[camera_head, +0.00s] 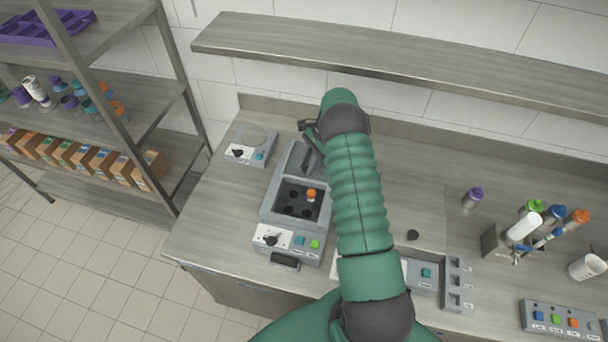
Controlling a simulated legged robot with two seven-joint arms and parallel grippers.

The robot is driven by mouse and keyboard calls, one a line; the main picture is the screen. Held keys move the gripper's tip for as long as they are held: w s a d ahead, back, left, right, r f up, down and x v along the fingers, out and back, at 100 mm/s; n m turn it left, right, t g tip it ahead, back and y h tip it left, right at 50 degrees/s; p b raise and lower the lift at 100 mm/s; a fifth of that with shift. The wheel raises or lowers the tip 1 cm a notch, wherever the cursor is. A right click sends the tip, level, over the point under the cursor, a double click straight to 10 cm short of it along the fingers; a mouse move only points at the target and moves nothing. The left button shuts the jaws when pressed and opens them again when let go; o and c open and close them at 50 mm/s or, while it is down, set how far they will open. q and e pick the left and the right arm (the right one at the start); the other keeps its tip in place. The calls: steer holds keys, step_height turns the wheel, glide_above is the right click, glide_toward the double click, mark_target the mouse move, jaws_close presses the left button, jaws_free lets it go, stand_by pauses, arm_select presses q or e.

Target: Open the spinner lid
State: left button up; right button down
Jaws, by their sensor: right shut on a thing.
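The spinner (267,213) is a grey box with a dark well, standing left of centre on the counter. An orange-capped vial (311,194) stands in the well, among round holes. The spinner lid (293,160) is raised at the back of the box, and the well lies uncovered. My right gripper (309,133) is at the lid's upper edge and is shut on the lid. My green right arm covers the right side of the spinner and part of the lid. My left gripper is not in view.
A small device with a round plate (252,137) stands behind and left of the spinner. At the right are a rack of capped tubes (495,243), a white cup (587,267) and a button panel (560,320). A wall shelf (420,65) hangs above the counter.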

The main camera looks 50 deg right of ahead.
steer(key=shift+s+d, duration=0.1)
steer(key=shift+d, duration=0.3)
steer(key=c, duration=1.3)
jaws_free()
steer(key=shift+c, duration=0.2)
steer(key=shift+o, duration=1.1)
steer(key=shift+s+a, duration=0.1)
steer(key=shift+o, duration=0.2)
steer(key=shift+r, duration=0.15)
steer(key=shift+r, duration=0.3)
steer(key=b+v, duration=0.3)
steer(key=v, duration=1.3)
